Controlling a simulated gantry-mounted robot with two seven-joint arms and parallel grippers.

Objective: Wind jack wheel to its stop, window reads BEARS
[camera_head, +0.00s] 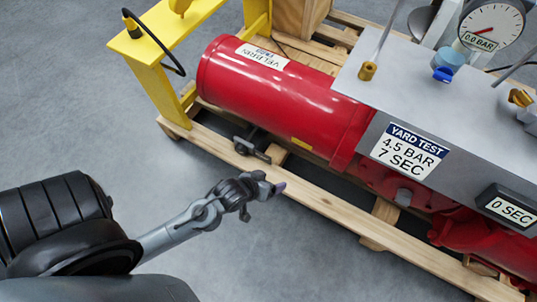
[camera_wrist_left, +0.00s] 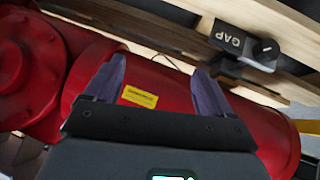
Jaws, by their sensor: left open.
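The jack is a small dark unit at the pallet's near edge, under the red cylinder; it shows in the head view (camera_head: 252,149). In the left wrist view its grey block carries a dark window (camera_wrist_left: 229,40) reading GAP, with a small dark round wheel (camera_wrist_left: 266,51) beside it. My left gripper (camera_head: 277,187) is in front of the pallet, to the right of and nearer than the jack, touching nothing that I can see. In the wrist view its two purple fingers (camera_wrist_left: 158,72) are apart and empty, with the jack beyond them at upper right. My right gripper is not in view.
The red cylinder (camera_head: 285,95) lies along the wooden pallet (camera_head: 335,220). A yellow frame (camera_head: 152,85) stands at the left end. A grey panel (camera_head: 385,95) with a gauge (camera_head: 490,28) reading 0.0 BAR is at right. The grey floor in front is clear.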

